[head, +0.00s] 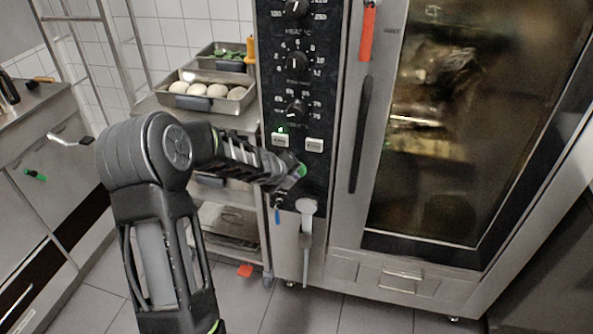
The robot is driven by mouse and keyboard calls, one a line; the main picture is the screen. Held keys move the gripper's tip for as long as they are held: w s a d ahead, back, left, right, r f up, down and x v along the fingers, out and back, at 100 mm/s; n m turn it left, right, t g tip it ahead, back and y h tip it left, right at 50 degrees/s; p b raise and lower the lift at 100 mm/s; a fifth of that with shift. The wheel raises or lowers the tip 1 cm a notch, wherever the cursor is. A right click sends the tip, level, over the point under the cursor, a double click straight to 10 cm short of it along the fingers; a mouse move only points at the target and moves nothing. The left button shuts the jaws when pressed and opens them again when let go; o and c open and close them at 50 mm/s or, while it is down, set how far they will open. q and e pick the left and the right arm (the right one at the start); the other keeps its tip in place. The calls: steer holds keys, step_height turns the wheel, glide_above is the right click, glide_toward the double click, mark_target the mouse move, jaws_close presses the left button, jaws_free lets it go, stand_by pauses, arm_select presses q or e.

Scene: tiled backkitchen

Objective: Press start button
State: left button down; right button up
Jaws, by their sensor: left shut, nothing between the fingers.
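The oven's black control panel (321,62) stands upright at the centre of the head view, with several round knobs. Below the knobs are two pale buttons: the left button (280,140), with a small green light above it, and the right button (314,145). I cannot read which is marked start. My left gripper (301,170) is shut and empty, with its tip in front of the panel just below the buttons. I cannot tell whether it touches the panel. My right gripper is not in view.
The oven's glass door (450,130) with a black vertical handle (361,135) is right of the panel. A white hand shower (307,208) hangs below my gripper. A rack with a tray of pale round items (212,90) stands to the left.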

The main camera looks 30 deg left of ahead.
arm_select(q)
steer(key=shift+w+a+p, duration=0.15)
steer(key=shift+w+p, duration=0.2)
steer(key=shift+w, duration=0.05)
stand_by(0.5)
stand_by(0.4)
steer(key=shift+s+d+b, duration=0.25)
steer(key=shift+s+b, duration=0.35)
steer(key=shift+s, duration=0.2)
steer(key=s+b, duration=0.1)
steer(key=s+d, duration=0.1)
steer(key=s, duration=0.1)
steer(key=s+b, duration=0.1)
steer(key=shift+s+d+b, duration=0.3)
steer(key=shift+s+d, duration=0.05)
stand_by(0.7)
